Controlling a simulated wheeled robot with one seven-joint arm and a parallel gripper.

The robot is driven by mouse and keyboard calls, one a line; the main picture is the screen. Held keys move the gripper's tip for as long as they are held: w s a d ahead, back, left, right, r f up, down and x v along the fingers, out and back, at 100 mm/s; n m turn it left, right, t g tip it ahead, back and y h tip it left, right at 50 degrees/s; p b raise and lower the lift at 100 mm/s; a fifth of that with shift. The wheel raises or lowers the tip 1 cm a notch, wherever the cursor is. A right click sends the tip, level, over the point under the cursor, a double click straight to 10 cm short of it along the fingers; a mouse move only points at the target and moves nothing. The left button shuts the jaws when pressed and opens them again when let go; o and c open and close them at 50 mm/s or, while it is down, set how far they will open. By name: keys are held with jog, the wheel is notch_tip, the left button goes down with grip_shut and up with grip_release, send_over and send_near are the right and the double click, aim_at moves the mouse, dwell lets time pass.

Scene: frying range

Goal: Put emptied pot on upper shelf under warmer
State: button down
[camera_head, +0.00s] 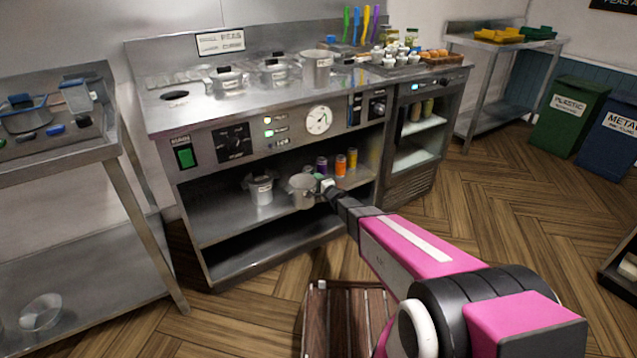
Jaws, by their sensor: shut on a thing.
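My gripper (328,186) reaches into the open front of the metal warmer unit (249,146). It is shut on a grey metal pot (302,192), at the pot's right side. The pot is upright at the upper shelf (218,217) under the warmer's control panel, near the shelf's front edge. I cannot tell whether its base touches the shelf. Its inside is too small to make out. Another labelled metal pot (261,188) stands on the same shelf just to the left.
Several coloured cans (340,165) stand behind and right of the held pot. Labelled pots (228,81) sit on the warmer top. A lower shelf (255,250) looks empty. A steel side table (60,150) is at left, and a slatted wooden crate (345,315) is on the floor.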

jog(key=c, duration=0.6)
grip_release()
jog(key=shift+f, duration=0.1)
